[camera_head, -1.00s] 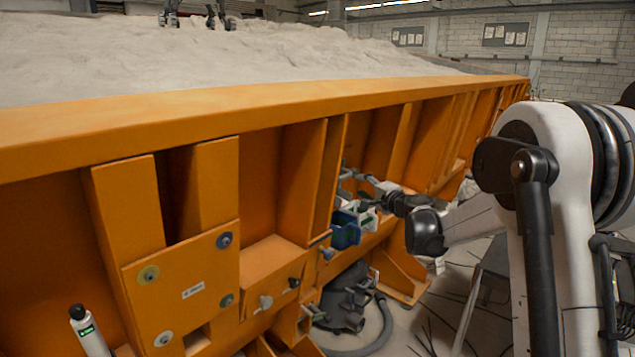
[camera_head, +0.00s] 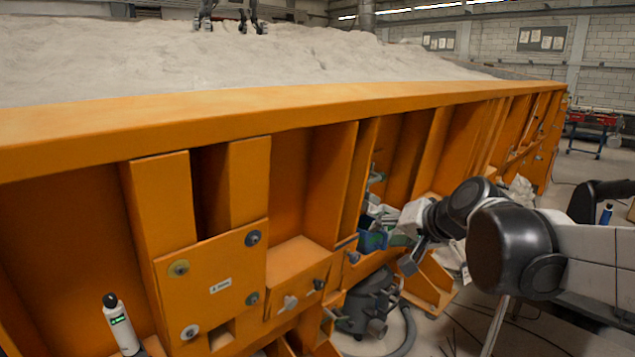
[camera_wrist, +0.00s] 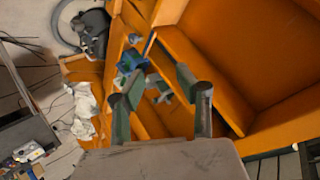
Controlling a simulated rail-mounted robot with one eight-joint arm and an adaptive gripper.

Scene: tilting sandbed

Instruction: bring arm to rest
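My arm reaches in from the right in the head view, folded in front of the orange sandbed frame (camera_head: 300,175). In the wrist view my gripper (camera_wrist: 155,95) is open, its two fingers spread apart with nothing held between them. Beyond the fingers lie a small blue container (camera_wrist: 131,62) and the orange frame (camera_wrist: 215,75). The blue container (camera_head: 373,241) also shows in the head view, in a recess left of my wrist. The fingers are hard to make out in the head view.
A vacuum cleaner (camera_head: 366,303) with a hose stands on the floor below the blue container. A white-and-black bottle (camera_head: 121,322) stands at the lower left. A red-topped bench (camera_head: 592,118) is at the far right. Crumpled white material (camera_wrist: 82,108) lies on the left in the wrist view.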

